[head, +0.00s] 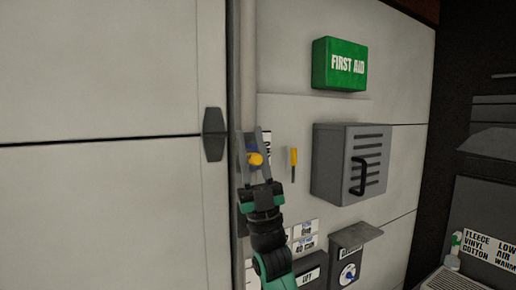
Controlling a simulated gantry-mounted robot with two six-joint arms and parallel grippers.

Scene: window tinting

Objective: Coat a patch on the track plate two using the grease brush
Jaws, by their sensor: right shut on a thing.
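My right gripper (254,143) reaches up from below to the vertical grey channel between the large pale panels. A black-and-white label (267,139) shows partly behind the right finger. Track plate two cannot be made out clearly, and the gripper covers part of the channel. I cannot tell whether the brush touches a surface. My left gripper is not in view.
A yellow-handled tool (293,156) hangs on the wall just right of the gripper. A grey vented box (336,165) sticks out further right, below a green first aid box (339,64). A dark bracket (214,134) sits left. Labelled boxes (348,262) stand below.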

